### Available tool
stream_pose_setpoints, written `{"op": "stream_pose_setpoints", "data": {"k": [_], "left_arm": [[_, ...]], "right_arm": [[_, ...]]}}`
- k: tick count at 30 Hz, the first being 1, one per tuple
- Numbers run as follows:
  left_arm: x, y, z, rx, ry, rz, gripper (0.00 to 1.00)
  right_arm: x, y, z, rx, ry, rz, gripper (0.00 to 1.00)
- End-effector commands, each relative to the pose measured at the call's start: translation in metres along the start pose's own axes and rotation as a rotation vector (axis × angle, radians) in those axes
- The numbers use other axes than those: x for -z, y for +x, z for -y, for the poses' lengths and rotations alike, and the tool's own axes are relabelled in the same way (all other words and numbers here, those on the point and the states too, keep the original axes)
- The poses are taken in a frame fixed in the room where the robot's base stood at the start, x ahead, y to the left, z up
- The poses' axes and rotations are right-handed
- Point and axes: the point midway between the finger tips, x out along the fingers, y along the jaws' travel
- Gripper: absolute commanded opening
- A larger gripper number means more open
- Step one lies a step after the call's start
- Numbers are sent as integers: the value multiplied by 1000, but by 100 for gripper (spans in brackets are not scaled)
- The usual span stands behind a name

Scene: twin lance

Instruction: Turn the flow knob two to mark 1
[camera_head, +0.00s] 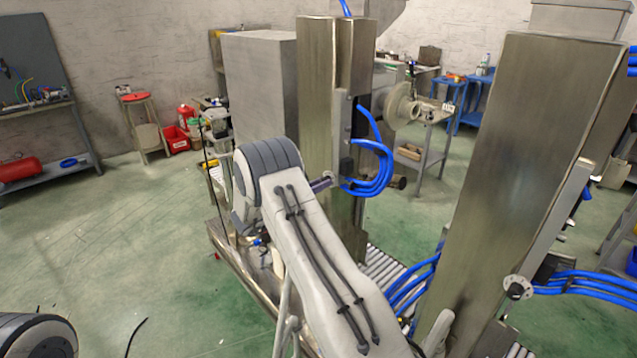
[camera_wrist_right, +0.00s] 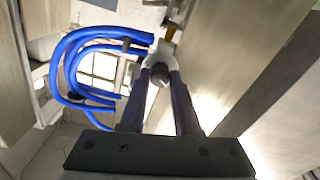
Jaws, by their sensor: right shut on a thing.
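In the right wrist view the two dark fingers of my right gripper (camera_wrist_right: 161,84) are shut on a small dark round knob (camera_wrist_right: 160,71) with a pale collar around it. In the head view my right gripper (camera_head: 322,184) reaches the left metal post (camera_head: 317,95), beside a loop of blue hoses (camera_head: 375,165). My forearm and wrist hide part of that spot. Another dark knob on a pale round dial (camera_head: 516,288) sits low on the right metal post (camera_head: 525,150). I cannot read a number or mark on either knob. My left gripper is out of view.
A roller conveyor (camera_head: 385,268) runs between the posts. Blue hoses (camera_head: 590,285) leave the right post near its dial. A grey cabinet (camera_head: 258,85) stands behind the left post. The green floor (camera_head: 150,230) at left is mostly clear.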

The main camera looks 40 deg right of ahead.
Motion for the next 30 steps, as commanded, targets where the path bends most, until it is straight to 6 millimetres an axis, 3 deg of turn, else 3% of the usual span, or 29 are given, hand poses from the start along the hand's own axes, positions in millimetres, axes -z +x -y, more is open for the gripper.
{"op": "stream_pose_setpoints", "data": {"k": [18, 30], "left_arm": [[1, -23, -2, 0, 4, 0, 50], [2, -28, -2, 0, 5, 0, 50]], "right_arm": [[1, -1, 0, 7, -537, -6, 0], [0, -1, 0, 10, -696, -9, 0]]}}
